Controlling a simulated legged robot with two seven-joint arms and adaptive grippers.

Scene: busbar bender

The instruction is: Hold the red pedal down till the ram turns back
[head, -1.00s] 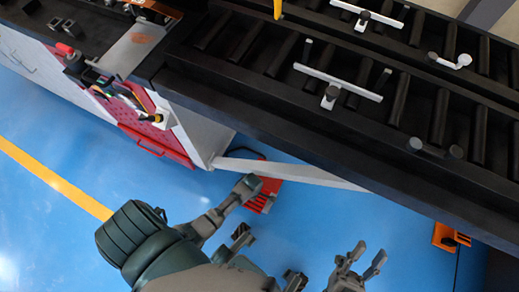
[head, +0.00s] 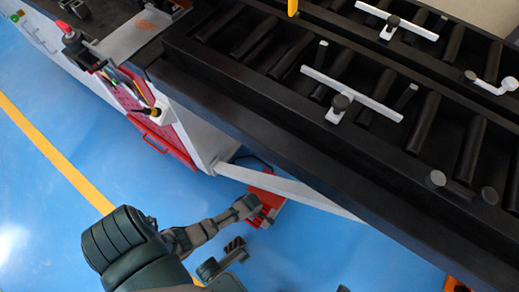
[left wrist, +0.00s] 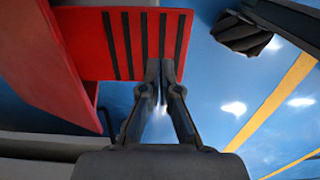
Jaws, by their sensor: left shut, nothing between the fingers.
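The red pedal (head: 266,207) is on the blue floor below the machine bed. It also fills the upper left of the left wrist view (left wrist: 100,48), as a red plate with black stripes and a red side wall. My left gripper (head: 252,206) reaches the pedal from the left; its body hides its fingers in the head view. In the left wrist view its fingers (left wrist: 162,72) are shut and empty, with the tips overlapping the plate's edge. I cannot tell whether they press on it. Only a bit of my right gripper (head: 343,288) shows at the bottom edge. I cannot make out the ram.
The black roller bed (head: 300,135) overhangs the pedal, with a pale slanted brace (head: 300,190) close behind it. A red tool panel (head: 165,140) stands to the left. An orange item (head: 455,285) lies at the lower right. The floor at left is clear.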

